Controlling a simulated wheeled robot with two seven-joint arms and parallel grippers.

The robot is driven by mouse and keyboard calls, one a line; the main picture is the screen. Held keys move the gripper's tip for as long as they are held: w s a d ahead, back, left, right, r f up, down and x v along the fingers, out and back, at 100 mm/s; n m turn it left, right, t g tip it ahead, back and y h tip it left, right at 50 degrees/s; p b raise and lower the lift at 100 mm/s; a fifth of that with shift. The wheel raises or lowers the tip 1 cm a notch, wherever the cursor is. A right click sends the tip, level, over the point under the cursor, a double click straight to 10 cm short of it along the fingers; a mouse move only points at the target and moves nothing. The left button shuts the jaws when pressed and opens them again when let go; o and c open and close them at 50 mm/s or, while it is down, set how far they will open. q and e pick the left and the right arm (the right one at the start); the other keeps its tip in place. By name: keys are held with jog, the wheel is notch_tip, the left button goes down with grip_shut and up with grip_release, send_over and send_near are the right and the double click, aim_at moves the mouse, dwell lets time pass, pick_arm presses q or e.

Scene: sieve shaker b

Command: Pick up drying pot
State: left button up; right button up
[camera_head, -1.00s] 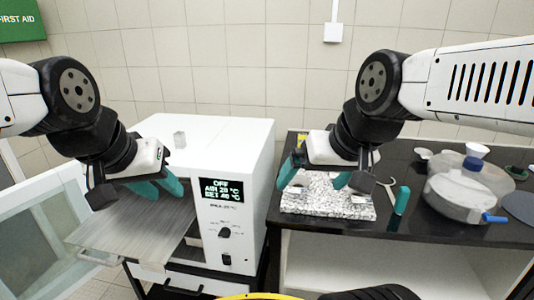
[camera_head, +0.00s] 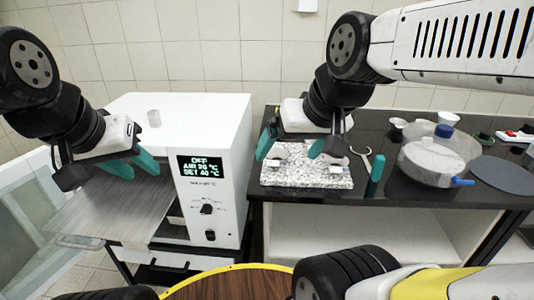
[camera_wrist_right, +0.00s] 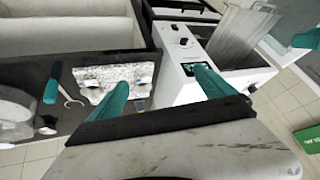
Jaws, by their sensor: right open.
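I cannot tell for certain which thing is the drying pot. Small silvery pieces lie on the speckled stone slab (camera_head: 300,180), partly hidden by my right gripper; a small cup (camera_head: 397,128) stands farther back on the black bench. My right gripper (camera_head: 291,150) is open and empty above the slab; in the right wrist view its teal fingers (camera_wrist_right: 160,90) are spread, with slab and oven beyond. My left gripper (camera_head: 133,165) looks open and empty, above the oven's lowered metal door (camera_head: 105,212).
The black bench (camera_head: 410,190) also holds a teal-handled tool (camera_head: 376,168), a clear lidded vessel (camera_head: 432,160) with blue fittings and a dark round disc (camera_head: 503,174). A round wooden top (camera_head: 230,287) with a yellow rim is at the bottom. The oven display reads OFF.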

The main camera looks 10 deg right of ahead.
jog(key=w+d+f+m+g+h, duration=0.1)
jog(key=w+f+m, duration=0.15)
jog(key=w, duration=0.55)
jog(key=w+d+f+m+g+h, duration=0.1)
jog(key=w+d+f+m, duration=0.15)
jog(key=w, duration=0.45)
jog(key=m+h, duration=0.3)
send_near(276, 155)
jog(key=s, duration=0.2)
jog(key=shift+s+r+g, duration=0.1)
jog(key=shift+s+g, duration=0.25)
jog(key=shift+g, duration=0.05)
jog(key=x, duration=0.8)
jog(key=shift+w+a+r, duration=0.1)
jog(key=shift+w, duration=0.2)
jog(key=c, duration=1.4)
jog(key=shift+r, duration=0.15)
jog(key=shift+c, duration=0.2)
